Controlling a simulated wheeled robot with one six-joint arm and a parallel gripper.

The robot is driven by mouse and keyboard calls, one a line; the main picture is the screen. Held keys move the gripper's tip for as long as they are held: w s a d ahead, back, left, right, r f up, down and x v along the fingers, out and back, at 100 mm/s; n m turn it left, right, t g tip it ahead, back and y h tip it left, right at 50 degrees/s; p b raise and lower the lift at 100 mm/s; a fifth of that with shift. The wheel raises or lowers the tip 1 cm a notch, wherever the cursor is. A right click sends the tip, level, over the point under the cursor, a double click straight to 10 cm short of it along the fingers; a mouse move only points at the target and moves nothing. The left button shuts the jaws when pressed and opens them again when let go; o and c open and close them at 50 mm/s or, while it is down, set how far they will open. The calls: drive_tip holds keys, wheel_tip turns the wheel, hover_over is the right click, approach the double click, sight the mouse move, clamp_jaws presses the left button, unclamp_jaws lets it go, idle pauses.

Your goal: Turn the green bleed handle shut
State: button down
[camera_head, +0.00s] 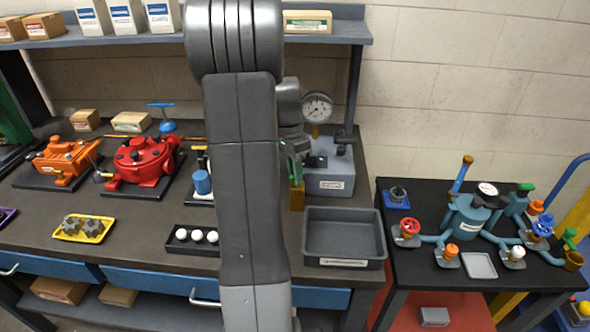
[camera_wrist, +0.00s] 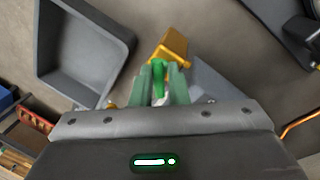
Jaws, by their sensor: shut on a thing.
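The green bleed handle (camera_wrist: 158,72) shows in the wrist view between the two pale green fingers of my gripper (camera_wrist: 160,78). The fingers are shut on it. Beyond the fingertips is a brass-coloured block (camera_wrist: 173,44). It also shows in the head view (camera_head: 297,196), beside a grey gauge stand (camera_head: 335,172) with a round dial gauge (camera_head: 317,107). In the head view my arm covers much of the bench there, and most of the handle is hidden. The handle's exact angle is hard to tell.
An empty grey bin (camera_head: 343,258) stands just in front of the gauge stand, and shows at the upper left of the wrist view. A red motor (camera_head: 143,160) and an orange motor (camera_head: 62,160) stand to the left. A black side table (camera_head: 400,264) carries blue piping and valves.

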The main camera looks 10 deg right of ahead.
drive_tip(key=m+p, duration=0.1)
drive_tip(key=m, duration=0.3)
drive_tip(key=shift+w+d+r+y, duration=0.1)
drive_tip(key=shift+d+y, duration=0.05)
drive_tip(key=shift+y, duration=0.25)
drive_tip(key=shift+m+y, duration=0.3)
drive_tip(key=shift+m, duration=1.4)
drive_tip(key=c, duration=1.5)
unclamp_jaws()
drive_tip(key=shift+o, duration=0.2)
wheel_tip(320, 180, up, 13)
drive_tip(key=w, duration=0.2)
drive_tip(key=shift+w+d+r, duration=0.2)
drive_tip(key=shift+w+d, duration=0.1)
drive_tip(key=shift+d, duration=0.15)
